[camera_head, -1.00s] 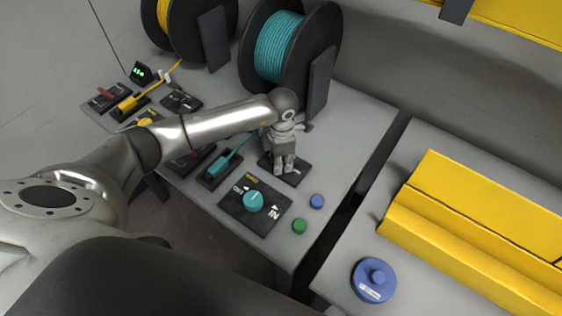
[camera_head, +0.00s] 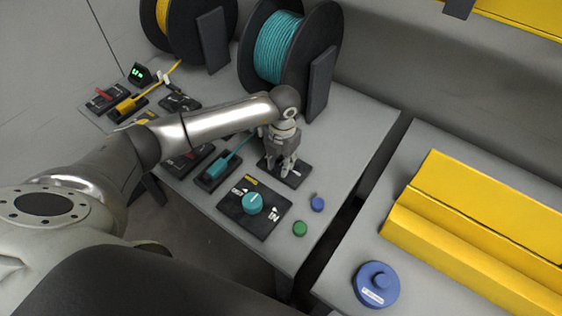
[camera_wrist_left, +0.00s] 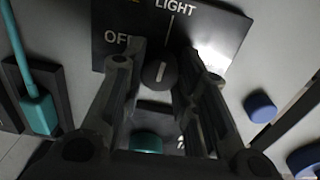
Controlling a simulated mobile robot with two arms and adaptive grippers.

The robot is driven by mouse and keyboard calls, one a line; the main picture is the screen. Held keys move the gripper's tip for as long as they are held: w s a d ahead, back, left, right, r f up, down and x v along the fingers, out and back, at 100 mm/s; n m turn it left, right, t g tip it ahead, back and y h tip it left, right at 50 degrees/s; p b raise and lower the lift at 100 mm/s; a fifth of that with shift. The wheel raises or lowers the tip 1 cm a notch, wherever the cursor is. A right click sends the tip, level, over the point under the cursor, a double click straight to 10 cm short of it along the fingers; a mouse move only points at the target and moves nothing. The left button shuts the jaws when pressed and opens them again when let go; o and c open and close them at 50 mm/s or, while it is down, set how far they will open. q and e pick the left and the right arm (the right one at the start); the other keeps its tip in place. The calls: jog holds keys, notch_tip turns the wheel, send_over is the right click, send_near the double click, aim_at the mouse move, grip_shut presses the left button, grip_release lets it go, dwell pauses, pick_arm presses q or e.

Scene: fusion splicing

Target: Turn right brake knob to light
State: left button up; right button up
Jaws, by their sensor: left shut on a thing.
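The right brake knob (camera_wrist_left: 160,74) is a small dark round knob with a white pointer line. It sits on a black panel (camera_wrist_left: 222,32) marked OFF and LIGHT. Its pointer leans slightly right of straight up, roughly in line with the LIGHT mark. My left gripper (camera_head: 286,166) is over this panel in the head view, where its fingers mostly hide the knob. In the left wrist view its fingertips (camera_wrist_left: 162,66) are on both sides of the knob, shut on it. My right gripper is not in view.
A teal knob (camera_head: 252,203) on a black panel, a green button (camera_head: 300,228) and a blue button (camera_head: 317,203) are near. A teal fibre reel (camera_head: 278,48) stands behind. A yellow block (camera_head: 470,235) and a blue round part (camera_head: 377,285) are on the right table, across a gap.

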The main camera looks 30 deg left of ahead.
aim_at(282, 164)
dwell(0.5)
pick_arm(q)
jog(key=o, duration=1.1)
jog(key=shift+c, duration=0.2)
notch_tip(282, 164, up, 12)
jog(key=shift+d, duration=0.2)
